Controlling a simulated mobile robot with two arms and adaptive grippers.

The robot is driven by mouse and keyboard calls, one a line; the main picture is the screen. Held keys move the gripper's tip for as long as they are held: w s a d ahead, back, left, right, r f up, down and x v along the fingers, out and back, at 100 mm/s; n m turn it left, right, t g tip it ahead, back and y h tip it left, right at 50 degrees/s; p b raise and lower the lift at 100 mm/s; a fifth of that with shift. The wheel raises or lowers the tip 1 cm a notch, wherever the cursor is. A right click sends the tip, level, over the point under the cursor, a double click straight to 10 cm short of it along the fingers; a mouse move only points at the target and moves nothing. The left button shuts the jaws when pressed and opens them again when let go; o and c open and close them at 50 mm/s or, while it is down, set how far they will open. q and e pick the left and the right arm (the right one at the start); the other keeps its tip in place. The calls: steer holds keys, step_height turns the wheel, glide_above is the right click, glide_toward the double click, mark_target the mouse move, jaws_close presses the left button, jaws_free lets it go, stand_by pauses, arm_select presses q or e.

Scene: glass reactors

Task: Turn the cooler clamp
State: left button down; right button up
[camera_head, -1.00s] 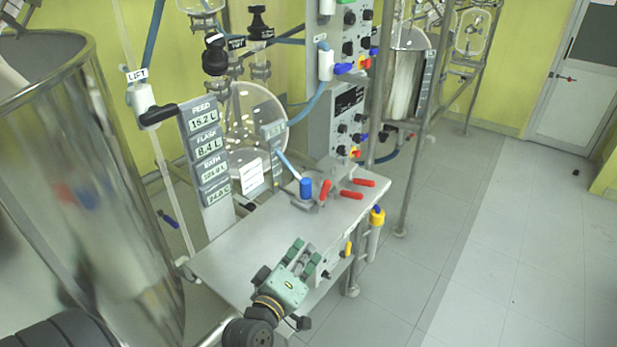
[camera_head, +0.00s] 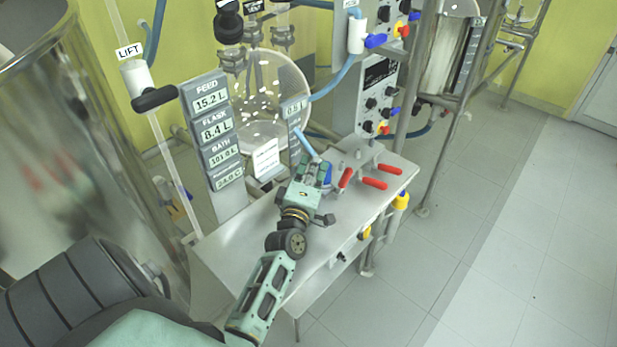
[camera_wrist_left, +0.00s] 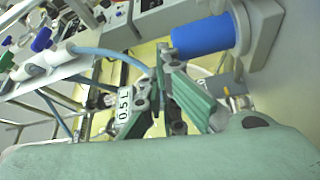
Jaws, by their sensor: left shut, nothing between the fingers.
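A blue cylindrical handle (camera_head: 327,174) stands at the back of the grey bench top, partly hidden by my left gripper. It shows larger in the left wrist view (camera_wrist_left: 203,37), set in a grey fitting. Red-handled clamps (camera_head: 374,183) sit just right of it. No label shows which part is the cooler clamp. My left gripper (camera_head: 312,168) is shut and empty, its green-padded fingers right beside the blue handle. In the left wrist view the fingers (camera_wrist_left: 183,92) lie just below the handle; contact cannot be told. My right gripper is not in view.
The grey bench top (camera_head: 240,248) is bare at its front left. A display column (camera_head: 212,130) and a glass flask (camera_head: 262,95) stand behind. A control box (camera_head: 378,95) rises at the back right. A large steel vessel (camera_head: 95,120) stands left. The floor at right is clear.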

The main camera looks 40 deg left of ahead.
arm_select(q)
steer(key=d, duration=0.2)
steer(key=d+f, duration=0.1)
steer(key=d, duration=0.1)
steer(key=shift+p, duration=0.3)
steer(key=shift+s+d, duration=0.1)
steer(key=shift+d, duration=0.05)
steer(key=shift+d+m+b, duration=0.15)
steer(key=shift+m+b, duration=0.15)
steer(key=shift+b, duration=0.1)
steer(key=shift+d+m+t, duration=0.2)
steer(key=shift+m+t, duration=0.1)
steer(key=shift+d+m+t+b, duration=0.4)
steer(key=shift+d+m+b, duration=0.2)
steer(key=shift+m+b, duration=0.25)
steer(key=shift+s+d+r, duration=0.1)
steer(key=shift+d, duration=0.9)
